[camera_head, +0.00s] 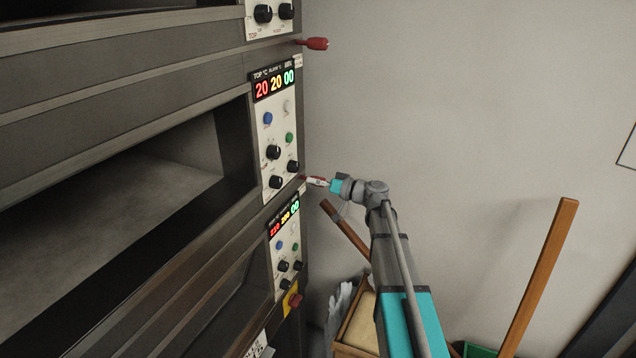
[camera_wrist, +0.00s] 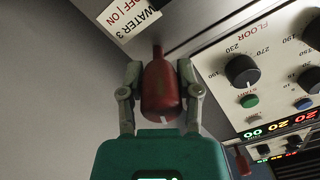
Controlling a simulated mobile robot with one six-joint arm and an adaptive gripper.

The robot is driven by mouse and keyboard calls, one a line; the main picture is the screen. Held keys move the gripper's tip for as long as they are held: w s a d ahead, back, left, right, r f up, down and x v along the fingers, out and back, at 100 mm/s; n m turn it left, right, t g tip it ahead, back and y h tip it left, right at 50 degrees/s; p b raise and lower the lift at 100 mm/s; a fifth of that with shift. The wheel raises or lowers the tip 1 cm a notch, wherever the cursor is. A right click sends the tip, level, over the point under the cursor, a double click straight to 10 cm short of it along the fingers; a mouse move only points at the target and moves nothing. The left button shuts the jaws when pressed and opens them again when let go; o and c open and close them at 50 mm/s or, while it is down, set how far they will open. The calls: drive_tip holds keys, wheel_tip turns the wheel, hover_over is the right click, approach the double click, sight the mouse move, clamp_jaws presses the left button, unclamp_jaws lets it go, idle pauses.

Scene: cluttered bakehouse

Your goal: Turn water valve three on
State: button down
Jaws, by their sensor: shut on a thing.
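The water valve three lever is a red handle (camera_wrist: 161,88) on the oven's side edge, in the middle of the wrist view. A white label (camera_wrist: 127,14) reading "WATER 3" and "OFF | ON" sits beside its root. My gripper (camera_wrist: 160,75) has one finger on each side of the red handle and is shut on it. In the head view my gripper (camera_head: 325,183) is at the oven's right edge, and only a small part of the red handle (camera_head: 305,178) shows there. The handle's exact angle between off and on is hard to tell.
Oven control panels with black knobs (camera_wrist: 242,71) and coloured buttons lie close right of the handle in the wrist view. Another red lever (camera_head: 314,43) sticks out higher up. A red stop button (camera_head: 296,300), a wooden crate (camera_head: 357,350) and a wooden pole (camera_head: 540,275) stand lower down.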

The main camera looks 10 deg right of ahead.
drive_tip(key=m, duration=0.6)
drive_tip(key=shift+a+m, duration=0.15)
drive_tip(key=shift+m, duration=0.15)
drive_tip(key=m, duration=0.7)
drive_tip(key=shift+r+t, duration=0.1)
drive_tip(key=shift+t, duration=0.3)
drive_tip(key=shift+c, duration=1.5)
unclamp_jaws()
drive_tip(key=shift+s, duration=0.15)
